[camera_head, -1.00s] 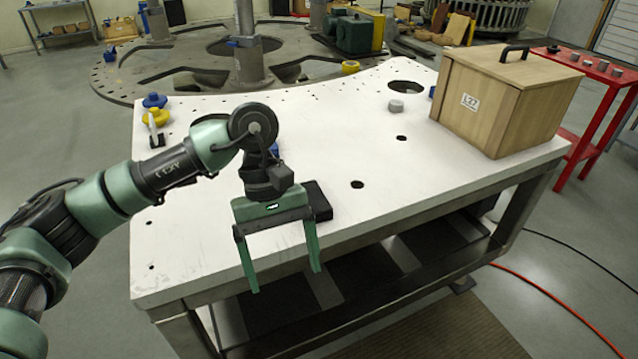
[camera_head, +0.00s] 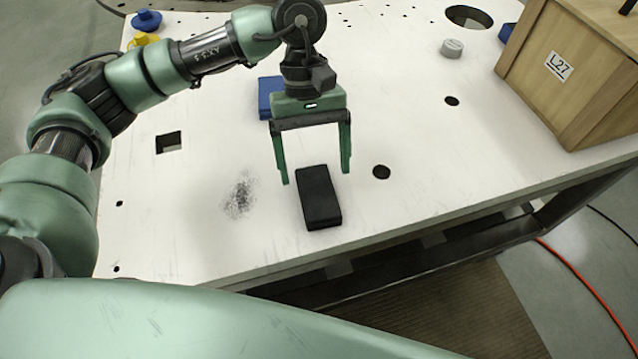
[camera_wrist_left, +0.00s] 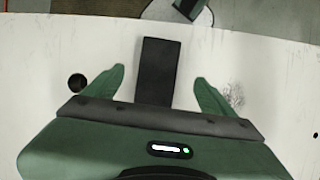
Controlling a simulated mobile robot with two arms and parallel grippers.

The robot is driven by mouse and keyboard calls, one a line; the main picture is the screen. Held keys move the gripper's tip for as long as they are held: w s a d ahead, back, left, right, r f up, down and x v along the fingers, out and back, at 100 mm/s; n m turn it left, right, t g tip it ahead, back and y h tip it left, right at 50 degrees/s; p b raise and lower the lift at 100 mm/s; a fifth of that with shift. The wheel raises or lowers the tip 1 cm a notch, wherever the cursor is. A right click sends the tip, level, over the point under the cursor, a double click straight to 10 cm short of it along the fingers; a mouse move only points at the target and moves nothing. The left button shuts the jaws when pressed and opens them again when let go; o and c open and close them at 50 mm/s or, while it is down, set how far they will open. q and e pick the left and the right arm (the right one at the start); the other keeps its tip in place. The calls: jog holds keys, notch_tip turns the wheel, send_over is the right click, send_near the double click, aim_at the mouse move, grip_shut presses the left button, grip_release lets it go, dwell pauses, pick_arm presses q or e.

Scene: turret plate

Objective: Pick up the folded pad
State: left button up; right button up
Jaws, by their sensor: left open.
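The folded pad (camera_head: 319,199) is a black, flat, oblong block lying on the white table near its front edge. My left gripper (camera_head: 316,178) is open and empty, with its two fingers spread wide at the pad's far end. In the left wrist view the pad (camera_wrist_left: 157,66) lies between the open fingers of the left gripper (camera_wrist_left: 160,75), pointing away from the palm. Whether the fingers are level with the pad or above it I cannot tell. My right gripper is not in view.
A blue block (camera_head: 268,97) lies behind the gripper on the white table (camera_head: 405,130). A dark smudge (camera_head: 240,194) marks the table left of the pad. A wooden box (camera_head: 568,75) stands at the right and a grey round piece (camera_head: 452,48) at the back. Several holes pierce the tabletop.

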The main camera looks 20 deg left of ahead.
aim_at(318, 191)
pick_arm(q)
jog(key=shift+p+x, duration=0.8)
jog(key=shift+x, duration=0.2)
jog(key=f+p, duration=0.1)
jog(key=f, duration=0.2)
jog(key=shift+d+f, duration=0.1)
jog(key=shift+d, duration=0.1)
jog(key=shift+f, duration=0.1)
jog(key=shift+s+a, duration=0.1)
jog(key=shift+c, duration=0.6)
jog(key=c, duration=1.4)
jog(key=shift+o, duration=0.2)
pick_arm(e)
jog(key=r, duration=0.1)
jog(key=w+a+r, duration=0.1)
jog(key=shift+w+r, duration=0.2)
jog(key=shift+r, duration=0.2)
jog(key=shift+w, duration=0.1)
